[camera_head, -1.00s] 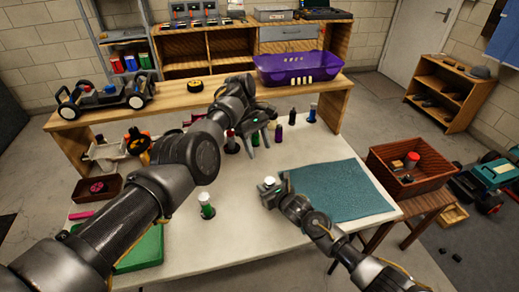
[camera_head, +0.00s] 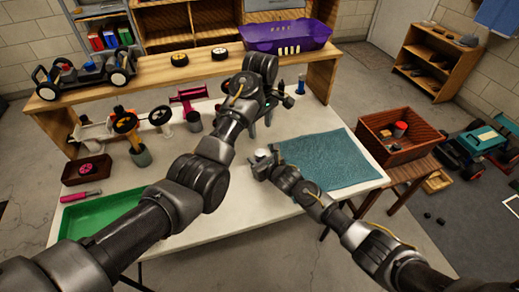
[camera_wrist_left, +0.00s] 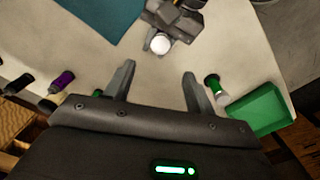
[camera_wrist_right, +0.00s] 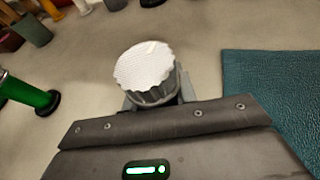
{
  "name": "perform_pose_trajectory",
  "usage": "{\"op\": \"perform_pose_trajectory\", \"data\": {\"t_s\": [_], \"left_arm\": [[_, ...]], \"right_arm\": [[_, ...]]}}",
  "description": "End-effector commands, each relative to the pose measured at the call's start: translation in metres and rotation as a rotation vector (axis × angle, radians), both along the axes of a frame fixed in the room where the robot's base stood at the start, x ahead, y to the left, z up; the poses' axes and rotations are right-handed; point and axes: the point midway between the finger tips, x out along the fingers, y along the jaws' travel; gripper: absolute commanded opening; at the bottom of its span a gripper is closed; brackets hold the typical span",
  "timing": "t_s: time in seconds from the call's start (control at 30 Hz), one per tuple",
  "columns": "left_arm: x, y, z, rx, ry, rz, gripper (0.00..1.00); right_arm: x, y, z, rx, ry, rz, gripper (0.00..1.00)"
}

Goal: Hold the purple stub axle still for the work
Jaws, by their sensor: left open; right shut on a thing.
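The purple stub axle (camera_wrist_left: 62,82), a small purple cylinder with dark ends, stands at the left in the left wrist view. I cannot make it out in the head view. My left gripper (camera_wrist_left: 157,82) is open and empty above the table, its fingers apart, with the purple stub axle outside them to the left; in the head view it (camera_head: 268,112) hangs near the table's back edge. My right gripper (camera_head: 262,166) is shut on a grey part with a ribbed white cap (camera_wrist_right: 146,68). The cap also shows in the left wrist view (camera_wrist_left: 160,43). The fingertips are mostly hidden beneath it.
A teal mat (camera_head: 325,160) lies right of my right gripper. Holders with wheels (camera_head: 125,122) stand at back left. A raised shelf (camera_head: 200,68) runs along the back.

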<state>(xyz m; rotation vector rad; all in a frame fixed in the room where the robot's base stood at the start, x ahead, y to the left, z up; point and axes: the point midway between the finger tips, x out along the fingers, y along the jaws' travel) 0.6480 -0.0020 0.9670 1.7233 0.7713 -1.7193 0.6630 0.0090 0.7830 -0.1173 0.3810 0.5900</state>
Motion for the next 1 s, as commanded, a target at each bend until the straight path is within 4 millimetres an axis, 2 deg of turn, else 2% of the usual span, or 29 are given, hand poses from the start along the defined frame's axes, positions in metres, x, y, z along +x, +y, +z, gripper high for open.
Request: {"op": "perform_pose_trajectory", "data": {"t_s": [0.3, 0.5, 0.7, 1.0], "left_arm": [[-0.001, 0.001, -0.060, 0.002, 0.005, -0.001, 0.55], [-0.001, 0.001, -0.093, 0.002, 0.005, -0.001, 0.55], [-0.001, 0.001, -0.109, 0.001, 0.004, 0.000, 0.55], [-0.001, 0.001, -0.112, 0.001, 0.002, -0.001, 0.55]], "right_arm": [[0.000, 0.000, 0.000, 0.000, 0.000, 0.000, 0.03], [0.000, 0.000, 0.000, 0.000, 0.000, 0.000, 0.03], [0.000, 0.000, 0.000, 0.000, 0.000, 0.000, 0.03], [0.000, 0.000, 0.000, 0.000, 0.000, 0.000, 0.03]]}}
